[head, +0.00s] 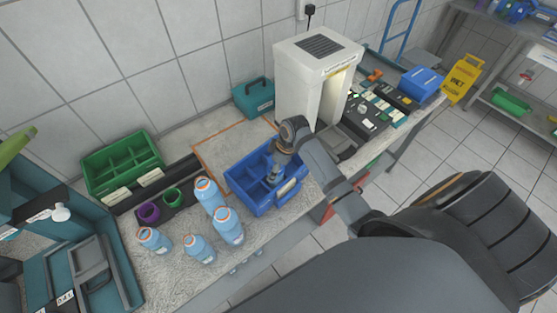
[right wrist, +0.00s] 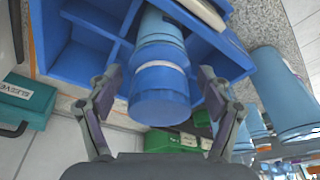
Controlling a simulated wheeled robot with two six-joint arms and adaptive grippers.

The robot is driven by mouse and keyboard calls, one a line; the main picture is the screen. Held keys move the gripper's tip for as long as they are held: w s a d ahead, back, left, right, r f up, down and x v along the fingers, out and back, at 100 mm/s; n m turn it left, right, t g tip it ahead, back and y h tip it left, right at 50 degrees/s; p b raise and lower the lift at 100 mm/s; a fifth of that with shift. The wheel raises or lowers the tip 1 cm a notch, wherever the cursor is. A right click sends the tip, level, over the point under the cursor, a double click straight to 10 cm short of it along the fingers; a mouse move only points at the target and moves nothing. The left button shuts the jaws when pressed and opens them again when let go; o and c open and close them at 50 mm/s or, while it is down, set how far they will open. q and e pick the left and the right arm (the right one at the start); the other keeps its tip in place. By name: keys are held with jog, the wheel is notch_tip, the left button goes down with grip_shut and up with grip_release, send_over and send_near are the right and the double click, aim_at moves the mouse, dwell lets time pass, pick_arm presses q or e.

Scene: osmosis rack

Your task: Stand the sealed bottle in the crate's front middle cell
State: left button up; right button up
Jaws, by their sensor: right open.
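The blue crate (head: 240,192) stands on the bench with its handle side toward me. The sealed bottle (right wrist: 160,50), light blue with a blue cap, is inside a crate cell near the handle side in the right wrist view. I cannot tell exactly which cell. My right gripper (right wrist: 160,97) is open, with one finger on each side of the cap and a visible gap at both sides. In the head view my right gripper (head: 279,165) reaches down over the crate and partly hides the bottle. Other cells show empty. My left gripper is not in view.
Several blue bottles with orange rims, one of them here (head: 228,226), stand left of the crate. Beyond them are a green crate (head: 105,177) and purple and green cups. A white press-like machine (head: 300,90) stands behind the crate; a teal box (head: 254,98) is at the wall.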

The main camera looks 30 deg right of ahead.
jog(key=b+v, duration=0.2)
jog(key=v, duration=0.6)
jog(key=shift+d+r, duration=0.15)
jog(key=shift+s+r, duration=0.1)
jog(key=shift+r, duration=0.2)
jog(key=shift+f, duration=0.1)
